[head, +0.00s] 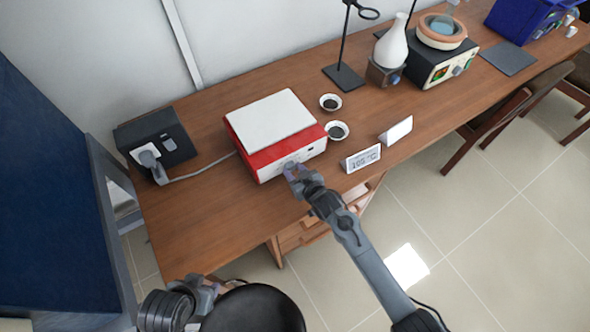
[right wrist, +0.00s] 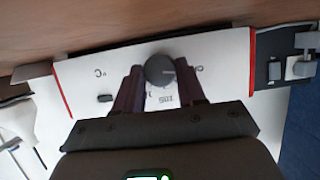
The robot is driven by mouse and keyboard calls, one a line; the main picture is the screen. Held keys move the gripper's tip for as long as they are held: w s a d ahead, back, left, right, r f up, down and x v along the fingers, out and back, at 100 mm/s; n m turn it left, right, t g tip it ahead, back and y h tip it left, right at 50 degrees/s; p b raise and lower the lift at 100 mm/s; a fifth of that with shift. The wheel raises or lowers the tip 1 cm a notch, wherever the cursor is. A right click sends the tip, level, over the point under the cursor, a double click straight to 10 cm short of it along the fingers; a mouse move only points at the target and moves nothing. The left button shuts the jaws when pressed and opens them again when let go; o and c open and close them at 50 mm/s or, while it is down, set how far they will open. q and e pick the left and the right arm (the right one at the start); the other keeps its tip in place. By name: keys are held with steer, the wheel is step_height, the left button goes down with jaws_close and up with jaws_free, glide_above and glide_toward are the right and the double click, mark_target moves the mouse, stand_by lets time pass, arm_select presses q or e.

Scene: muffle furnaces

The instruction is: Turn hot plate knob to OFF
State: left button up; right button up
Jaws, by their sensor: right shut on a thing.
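The hot plate (head: 274,122) is a red box with a white top plate and a white front panel, standing on the wooden table. Its dark round knob (right wrist: 160,69) shows on the front panel in the right wrist view, with printed marks around it. I cannot read the knob's setting clearly. My right gripper (head: 291,168) is at the front panel, its two fingers on either side of the knob and shut on it. In the head view the gripper hides the knob. My left gripper (head: 208,292) is low at the bottom left, away from the hot plate, its jaws unclear.
A black power box (head: 156,138) with a plugged-in cable stands left of the hot plate. Two small dishes (head: 337,131) and a display sign reading 105 °C (head: 362,158) stand to its right. A stand (head: 344,76), a white flask (head: 391,47) and another heater are farther right. The front left tabletop is clear.

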stand_by(0.3)
steer(key=o, duration=1.1)
steer(key=shift+c, duration=0.2)
steer(key=shift+s, duration=0.1)
steer(key=p+v, duration=0.2)
steer(key=v, duration=0.8)
steer(key=shift+s+d+r+p, duration=0.1)
steer(key=shift+s+d+p, duration=0.1)
steer(key=shift+s+p, duration=0.15)
steer(key=shift+w, duration=0.1)
